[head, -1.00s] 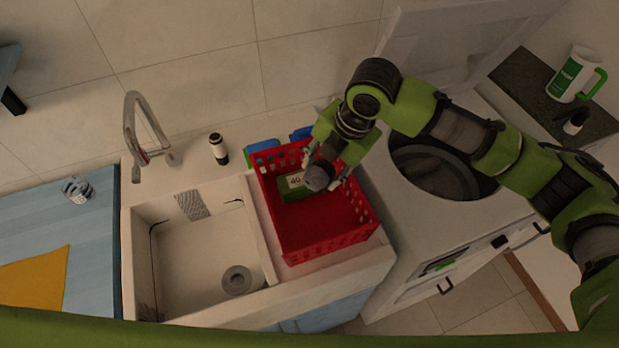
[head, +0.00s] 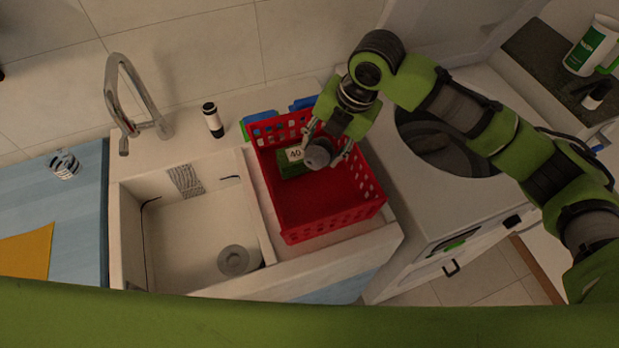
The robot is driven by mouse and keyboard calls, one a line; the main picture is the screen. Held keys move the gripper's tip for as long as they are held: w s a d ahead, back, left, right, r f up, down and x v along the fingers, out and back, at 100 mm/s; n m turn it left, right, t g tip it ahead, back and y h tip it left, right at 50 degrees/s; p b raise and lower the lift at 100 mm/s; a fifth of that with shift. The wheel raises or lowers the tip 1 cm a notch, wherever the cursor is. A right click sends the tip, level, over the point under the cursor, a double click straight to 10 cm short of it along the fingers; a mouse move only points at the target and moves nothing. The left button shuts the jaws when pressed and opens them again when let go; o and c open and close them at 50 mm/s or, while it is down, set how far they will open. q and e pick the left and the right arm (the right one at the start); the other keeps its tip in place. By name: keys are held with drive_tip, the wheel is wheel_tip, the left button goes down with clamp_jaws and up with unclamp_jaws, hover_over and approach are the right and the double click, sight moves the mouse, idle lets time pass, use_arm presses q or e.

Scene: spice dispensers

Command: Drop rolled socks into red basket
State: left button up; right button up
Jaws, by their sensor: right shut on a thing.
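The red basket (head: 331,225) stands on the counter between the sink and the washing machine. My right gripper (head: 327,145) is over the basket's back part, shut on a grey rolled pair of socks (head: 318,153). I cannot tell how far the socks are above the basket floor. A green box marked 40 (head: 291,161) shows beside them, inside the basket. A black-and-white striped roll (head: 64,165), which looks like socks, lies on the blue counter at the far left. My left gripper is not in view.
The white sink (head: 190,235) with a grey round piece (head: 234,260), perhaps its drain, is left of the basket. A faucet (head: 125,95) and a small black-and-white bottle (head: 212,119) stand behind it. The open top-loading washer (head: 415,215) is to the right.

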drive_tip(key=o, duration=1)
drive_tip(key=shift+o, duration=0.9)
drive_tip(key=v, duration=1.2)
